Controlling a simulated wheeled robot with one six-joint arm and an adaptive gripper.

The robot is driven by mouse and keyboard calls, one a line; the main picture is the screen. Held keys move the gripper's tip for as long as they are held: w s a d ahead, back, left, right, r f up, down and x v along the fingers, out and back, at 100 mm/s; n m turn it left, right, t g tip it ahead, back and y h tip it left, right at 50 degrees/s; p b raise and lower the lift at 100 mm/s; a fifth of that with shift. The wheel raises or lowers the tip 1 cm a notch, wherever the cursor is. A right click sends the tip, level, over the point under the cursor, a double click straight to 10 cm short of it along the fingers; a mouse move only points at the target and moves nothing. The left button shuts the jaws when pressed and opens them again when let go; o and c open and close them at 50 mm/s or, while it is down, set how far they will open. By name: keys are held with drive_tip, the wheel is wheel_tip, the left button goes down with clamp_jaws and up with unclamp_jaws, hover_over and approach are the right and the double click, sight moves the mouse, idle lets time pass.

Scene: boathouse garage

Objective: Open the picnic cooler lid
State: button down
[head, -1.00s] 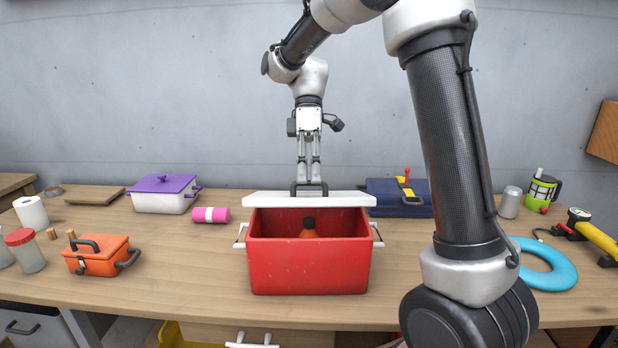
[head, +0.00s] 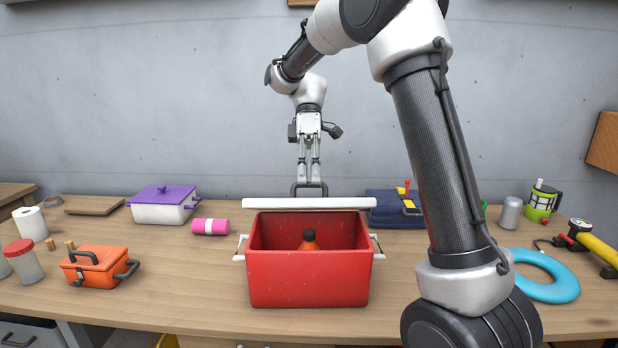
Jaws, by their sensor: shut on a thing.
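The red picnic cooler (head: 309,278) stands on the workbench in the middle of the head view, with white handles on its sides. Its white lid (head: 309,204) is off the opening and shows nearly edge-on behind and above the cooler's back rim. My gripper (head: 309,183) points down and is shut on the dark handle (head: 309,190) on top of the lid. Whether the lid's back edge touches anything is hidden.
A blue toolbox (head: 396,209) stands behind the cooler on the right. A purple-lidded box (head: 163,213), a pink roll (head: 210,226) and an orange toolbox (head: 98,266) are on the left. A blue ring (head: 541,276) lies right. Bare bench (head: 190,285) lies left of the cooler.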

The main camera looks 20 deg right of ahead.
drive_tip(key=shift+w+d+r+g+y, duration=0.15)
drive_tip(key=shift+w+r+g, duration=0.2)
drive_tip(key=shift+w, duration=0.15)
drive_tip(key=shift+w+d+r+g+y, duration=0.15)
drive_tip(key=shift+w+r+g, duration=0.15)
drive_tip(key=shift+w, duration=0.2)
drive_tip(key=c, duration=1.2)
unclamp_jaws()
drive_tip(key=shift+o, duration=0.2)
